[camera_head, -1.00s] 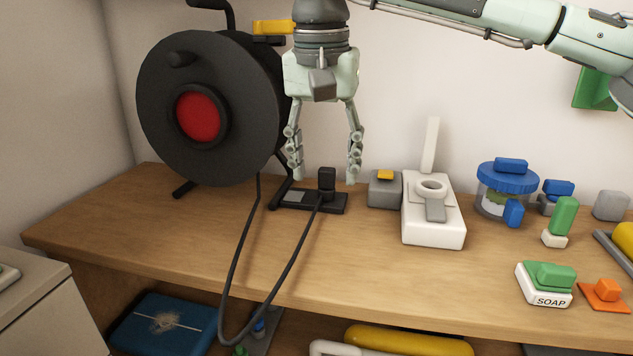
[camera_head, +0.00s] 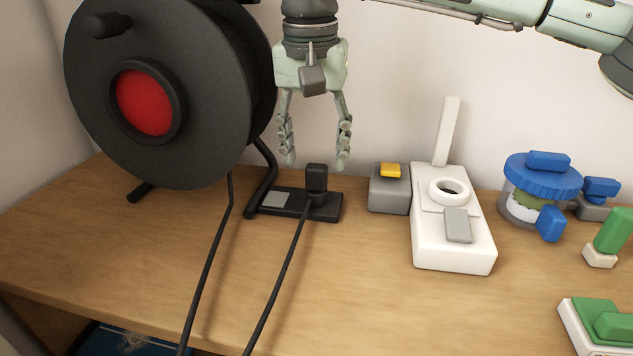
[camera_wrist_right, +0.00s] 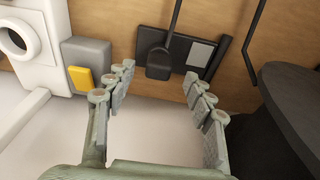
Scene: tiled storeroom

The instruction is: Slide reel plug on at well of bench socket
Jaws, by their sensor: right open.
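The reel plug (camera_head: 316,180) is a black block standing upright on a dark holder plate (camera_head: 272,208), with a cable running from it. In the right wrist view the plug (camera_wrist_right: 159,64) shows just beyond the fingertips, roughly between them. My right gripper (camera_head: 316,163) points down with its fingers apart and empty, near the plug's top. Whether it touches the plug I cannot tell. The bench socket appears to be the white box (camera_head: 436,245) with a raised round ring well (camera_head: 449,190) and a grey flap, right of the plug. My left gripper is out of view.
The black cable reel (camera_head: 200,70) with a red hub stands close left of the gripper. A grey block with a yellow top (camera_head: 389,190) sits between holder and white box. A blue-lidded jar (camera_head: 541,185) is at right.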

